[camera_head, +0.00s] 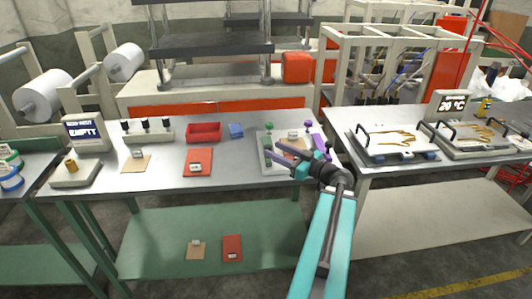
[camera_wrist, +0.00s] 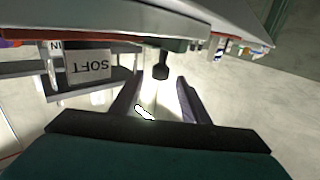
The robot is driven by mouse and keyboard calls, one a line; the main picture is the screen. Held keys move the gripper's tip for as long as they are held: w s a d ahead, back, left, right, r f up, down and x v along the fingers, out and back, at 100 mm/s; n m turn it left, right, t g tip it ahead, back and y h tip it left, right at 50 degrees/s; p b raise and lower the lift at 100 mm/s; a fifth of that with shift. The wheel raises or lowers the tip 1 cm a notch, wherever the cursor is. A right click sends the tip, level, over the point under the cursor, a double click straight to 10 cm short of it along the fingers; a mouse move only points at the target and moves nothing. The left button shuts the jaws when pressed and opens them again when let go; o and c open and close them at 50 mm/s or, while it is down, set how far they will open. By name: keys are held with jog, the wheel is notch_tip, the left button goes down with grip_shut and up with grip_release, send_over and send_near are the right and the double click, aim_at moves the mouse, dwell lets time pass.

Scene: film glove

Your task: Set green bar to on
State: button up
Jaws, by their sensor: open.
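A pale panel device (camera_head: 268,168) stands at the right end of the left table. A green knob (camera_head: 269,126) stands at its back left, with a narrow green bar (camera_head: 268,139) just in front of it. A purple knob (camera_head: 309,124) and a purple bar (camera_head: 319,143) are on its right side. My gripper (camera_head: 272,149) reaches over the device from the right, with its fingers pointing left near the green bar. In the wrist view my gripper (camera_wrist: 160,98) is open, with a small dark knob (camera_wrist: 160,72) beyond and between the fingers. The on/off setting is too small to tell.
A red bin (camera_head: 203,132) and a blue block (camera_head: 236,131) stand left of the device. An orange card (camera_head: 198,162) lies nearer the front. Two trays with gloves (camera_head: 392,138) are on the right table.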

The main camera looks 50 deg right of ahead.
aim_at(271, 148)
jog(key=shift+w+a+f+b, duration=0.1)
jog(key=shift+w+f+b, duration=0.05)
jog(key=shift+w+b, duration=0.6)
jog(key=shift+w+r+p, duration=0.2)
jog(key=shift+w+p, duration=0.1)
jog(key=shift+w+a, duration=0.1)
jog(key=shift+w, duration=0.95)
grip_shut()
